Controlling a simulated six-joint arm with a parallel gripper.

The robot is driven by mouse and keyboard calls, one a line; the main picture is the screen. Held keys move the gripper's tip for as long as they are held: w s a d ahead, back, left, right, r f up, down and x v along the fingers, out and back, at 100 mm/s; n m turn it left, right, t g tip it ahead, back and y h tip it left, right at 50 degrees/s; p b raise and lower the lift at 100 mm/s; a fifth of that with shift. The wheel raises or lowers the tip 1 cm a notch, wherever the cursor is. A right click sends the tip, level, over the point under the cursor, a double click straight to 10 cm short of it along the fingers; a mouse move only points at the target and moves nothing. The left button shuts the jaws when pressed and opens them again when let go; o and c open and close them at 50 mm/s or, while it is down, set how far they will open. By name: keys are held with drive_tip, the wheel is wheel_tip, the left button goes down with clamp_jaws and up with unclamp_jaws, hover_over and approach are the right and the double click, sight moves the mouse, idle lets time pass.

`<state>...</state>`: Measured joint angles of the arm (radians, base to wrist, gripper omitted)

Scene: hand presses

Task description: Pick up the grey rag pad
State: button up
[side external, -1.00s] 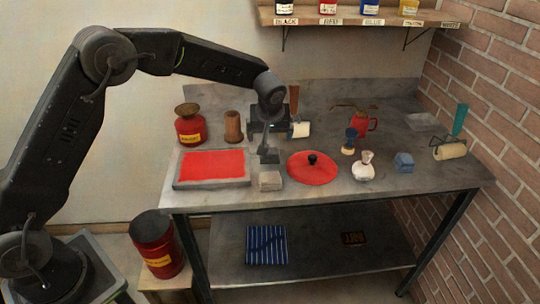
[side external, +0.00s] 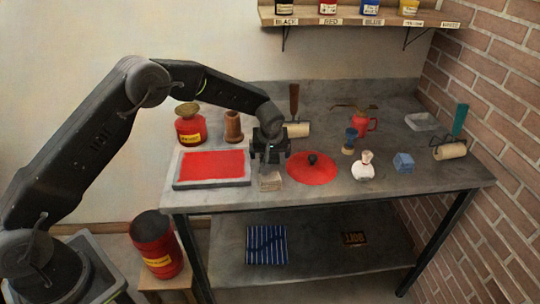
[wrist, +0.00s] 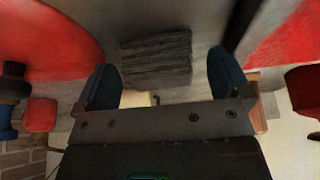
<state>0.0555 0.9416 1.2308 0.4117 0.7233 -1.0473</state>
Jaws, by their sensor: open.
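The grey rag pad (side external: 270,181) is a small block near the front edge of the bench, between the red tray and the red disc. In the wrist view the pad (wrist: 156,57) shows dark grey, ribbed and roughly rectangular, within the gap between the fingers. My gripper (side external: 268,158) is just above and behind the pad in the side view, pointing down. In the wrist view its two blue fingers (wrist: 165,75) are apart with nothing held between them. I cannot tell the exact height of the fingertips above the pad.
A red-filled tray (side external: 212,167) lies close to the left of the pad. A red disc with a black knob (side external: 311,168) lies close to the right.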

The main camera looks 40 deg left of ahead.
drive_tip(key=c, duration=1)
drive_tip(key=shift+r, duration=0.1)
drive_tip(key=shift+r, duration=0.65)
wheel_tip(320, 180, up, 3)
drive_tip(key=shift+r, duration=0.1)
drive_tip(key=s+a+r, duration=0.1)
drive_tip(key=a+r, duration=0.1)
drive_tip(key=a, duration=0.1)
drive_tip(key=s+a+r, duration=0.2)
drive_tip(key=a, duration=0.2)
drive_tip(key=s+a+r, duration=0.2)
drive_tip(key=a, duration=0.1)
drive_tip(key=shift+s+a+r, duration=0.15)
drive_tip(key=shift+s, duration=0.1)
